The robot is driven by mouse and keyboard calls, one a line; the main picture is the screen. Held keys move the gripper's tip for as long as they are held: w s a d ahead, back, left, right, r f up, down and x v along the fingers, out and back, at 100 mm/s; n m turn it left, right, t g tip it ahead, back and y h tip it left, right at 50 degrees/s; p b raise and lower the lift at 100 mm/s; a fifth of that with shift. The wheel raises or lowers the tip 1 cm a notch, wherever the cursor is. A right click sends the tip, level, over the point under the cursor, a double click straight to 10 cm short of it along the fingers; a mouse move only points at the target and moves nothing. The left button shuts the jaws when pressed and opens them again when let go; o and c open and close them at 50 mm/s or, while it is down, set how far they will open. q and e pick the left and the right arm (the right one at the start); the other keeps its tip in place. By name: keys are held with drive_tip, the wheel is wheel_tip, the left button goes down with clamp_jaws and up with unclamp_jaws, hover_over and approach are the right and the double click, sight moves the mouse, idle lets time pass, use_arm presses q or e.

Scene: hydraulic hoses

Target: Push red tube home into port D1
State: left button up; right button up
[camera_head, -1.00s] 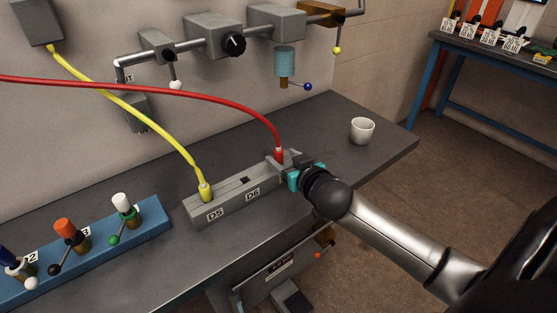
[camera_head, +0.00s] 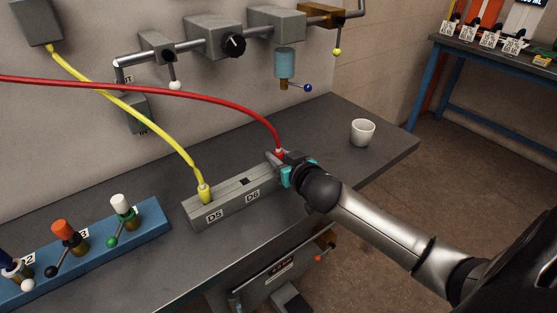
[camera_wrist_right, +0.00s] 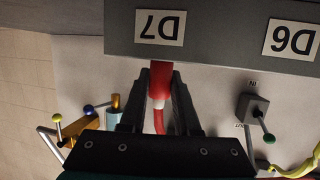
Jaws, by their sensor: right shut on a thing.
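The red tube (camera_head: 190,91) comes in from the left and bends down to the right end of the grey port block (camera_head: 232,201). My right gripper (camera_head: 279,160) is shut on the tube's red end fitting. In the right wrist view, which is upside down, the fitting (camera_wrist_right: 159,75) sits between the fingers and meets the block at the label D7 (camera_wrist_right: 160,27). How deep it sits is hidden. The block's labels that show read D5, D6 and D7; no D1 label shows. My left gripper is not in view.
A yellow tube (camera_head: 150,122) stands in the port at D5. The port at D6 (camera_head: 245,181) looks empty. A white cup (camera_head: 362,132) stands to the right on the dark bench. A blue valve rack (camera_head: 92,255) lies front left. Pipes and valves (camera_head: 213,36) line the wall.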

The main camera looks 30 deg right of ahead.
clamp_jaws()
